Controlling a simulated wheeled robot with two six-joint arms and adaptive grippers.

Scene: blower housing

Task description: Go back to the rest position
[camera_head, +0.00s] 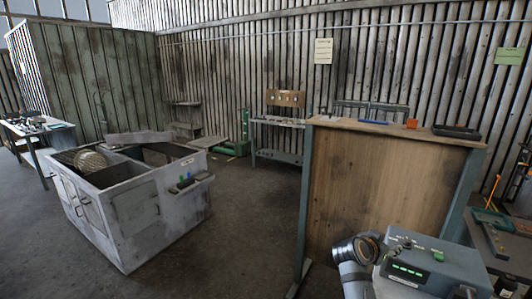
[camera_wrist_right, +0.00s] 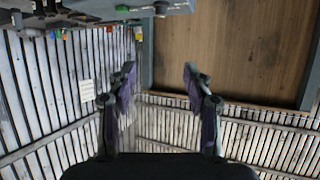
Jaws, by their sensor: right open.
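My right gripper (camera_wrist_right: 158,78) shows in the right wrist view with its two dark, purple-tinted fingers spread wide apart. Nothing is between the fingers, and they touch nothing that I can see. Behind them are a wooden panel and a ribbed metal wall. My left gripper is not in view.
A pale open-topped housing (camera_head: 138,222) stands on the floor at left. A tall wooden-panelled bench (camera_head: 375,190) stands right of centre. Floor between housing and bench is clear.

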